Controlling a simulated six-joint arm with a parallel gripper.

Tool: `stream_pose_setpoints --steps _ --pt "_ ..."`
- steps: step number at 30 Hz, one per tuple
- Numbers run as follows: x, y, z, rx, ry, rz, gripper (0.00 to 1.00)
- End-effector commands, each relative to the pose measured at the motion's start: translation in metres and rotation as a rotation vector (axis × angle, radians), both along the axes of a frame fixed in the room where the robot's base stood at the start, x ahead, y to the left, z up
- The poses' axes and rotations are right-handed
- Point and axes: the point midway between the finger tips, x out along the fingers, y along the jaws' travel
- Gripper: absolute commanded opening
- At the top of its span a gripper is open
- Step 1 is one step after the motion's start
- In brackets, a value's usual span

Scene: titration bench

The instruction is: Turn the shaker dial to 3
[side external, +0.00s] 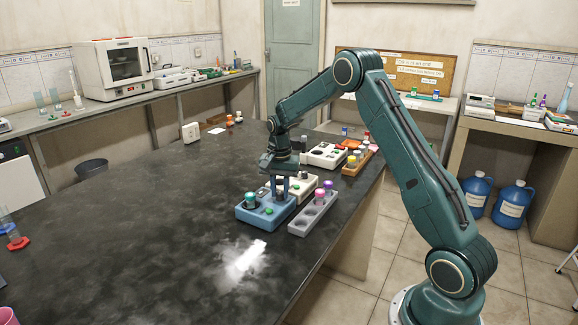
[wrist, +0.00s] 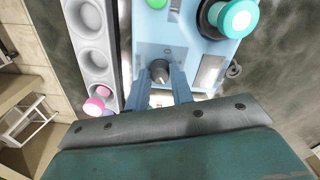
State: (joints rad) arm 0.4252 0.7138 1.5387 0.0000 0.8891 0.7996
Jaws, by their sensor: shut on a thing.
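The blue shaker (side external: 262,222) stands on the dark bench, with a teal-capped round piece and a green button on top. The wrist view shows its blue top (wrist: 185,45), with the teal cap (wrist: 238,19) at upper right and part of the green button at the top edge. My gripper (wrist: 159,82) points down over the shaker's near end in that view, its two fingers on either side of the small dark dial (wrist: 160,70). The fingers are shut on the dial. The dial's scale and number cannot be read. In the side view my gripper (side external: 280,194) is over the shaker, and the dial is hidden.
A grey rack (side external: 305,226) with pink and purple caps stands close beside the shaker. A white device (side external: 302,192) is just behind it. Another white device (side external: 325,154) and an orange rack (side external: 357,165) stand farther back. The bench to the left is largely clear.

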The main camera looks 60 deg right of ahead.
Motion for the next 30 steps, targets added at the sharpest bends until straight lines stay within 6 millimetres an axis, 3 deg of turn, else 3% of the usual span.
stream_pose_setpoints --steps 13,25,26,30 --pt "0.0 0.0 -0.0001 0.0 0.0 -0.316 0.1" --pt "0.0 0.0 -0.0001 0.0 0.0 -0.345 0.1" --pt "0.0 0.0 -0.0001 0.0 0.0 -0.345 0.25" --pt "0.0 0.0 -0.0001 0.0 0.0 -0.344 0.52"
